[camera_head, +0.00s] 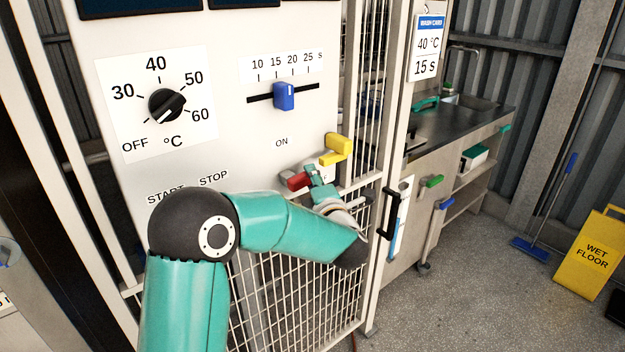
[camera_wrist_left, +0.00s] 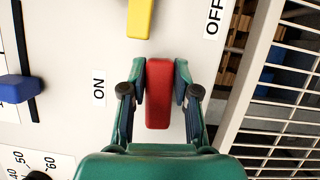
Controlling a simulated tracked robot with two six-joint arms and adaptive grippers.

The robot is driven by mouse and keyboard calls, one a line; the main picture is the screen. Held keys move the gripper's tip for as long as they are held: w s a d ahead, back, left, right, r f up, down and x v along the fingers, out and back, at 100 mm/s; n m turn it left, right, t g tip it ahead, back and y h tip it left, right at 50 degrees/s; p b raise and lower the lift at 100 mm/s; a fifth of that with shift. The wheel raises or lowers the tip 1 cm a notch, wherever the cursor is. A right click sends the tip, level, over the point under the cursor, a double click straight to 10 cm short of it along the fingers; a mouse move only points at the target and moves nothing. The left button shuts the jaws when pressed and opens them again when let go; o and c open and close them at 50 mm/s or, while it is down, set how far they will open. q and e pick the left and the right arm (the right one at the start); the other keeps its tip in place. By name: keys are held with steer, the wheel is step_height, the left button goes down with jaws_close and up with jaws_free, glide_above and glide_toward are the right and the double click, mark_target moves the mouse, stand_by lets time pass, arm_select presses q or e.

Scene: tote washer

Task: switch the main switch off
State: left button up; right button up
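The red handle (camera_head: 295,181) of the switch is on the white panel, below the ON label (camera_head: 281,142). In the left wrist view the red handle (camera_wrist_left: 159,92) lies between the two fingers of my left gripper (camera_wrist_left: 159,82), which are close along both its sides. The ON label (camera_wrist_left: 98,86) is left of it there and the OFF label (camera_wrist_left: 214,17) is up to the right. My left gripper (camera_head: 313,176) covers part of the handle in the head view. My right gripper is not in view.
A yellow handle (camera_head: 337,149) sticks out close to the red one. A blue slider (camera_head: 284,96) and a black dial (camera_head: 167,105) are on the panel. A mesh door (camera_head: 290,290) with a black pull handle (camera_head: 388,213) is below and right.

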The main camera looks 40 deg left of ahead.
arm_select(q)
jaws_close()
steer(key=shift+f+m+h, duration=0.3)
steer(key=shift+f+m, duration=0.05)
steer(key=shift+m, duration=0.35)
steer(key=o, duration=0.6)
jaws_free()
steer(key=shift+o, duration=0.2)
steer(key=shift+d+r, duration=0.1)
steer(key=shift+d, duration=0.05)
steer(key=v, duration=1.1)
steer(key=shift+s+d, duration=0.2)
steer(key=shift+d, duration=0.1)
